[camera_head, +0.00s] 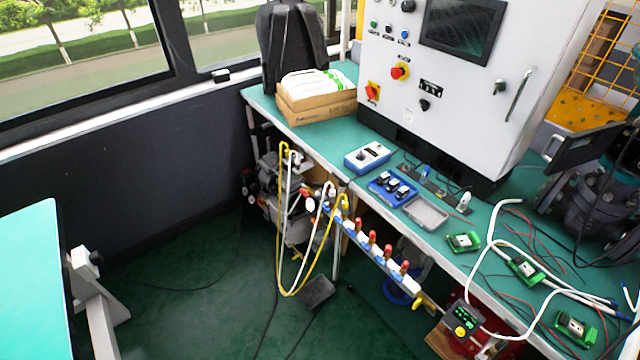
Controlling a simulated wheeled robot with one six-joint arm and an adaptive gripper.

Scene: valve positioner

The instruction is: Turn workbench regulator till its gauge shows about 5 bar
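A small cluster of air fittings with round gauges (311,205) hangs at the front edge of the green workbench (315,142), beside the yellow and white hoses. It looks like the regulator, but its knob and gauge needle are too small to read. A row of valves with red-orange tops (374,244) runs along the bench front to its right. My gripper is not in view, and nothing is seen touching the fittings.
A compressor-like machine (287,200) stands under the bench. Yellow and white hoses (283,255) loop down in front. A white control cabinet (470,105), a cardboard box (318,106) and green circuit boards (463,241) are on the bench. Green floor (190,285) at left is mostly open.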

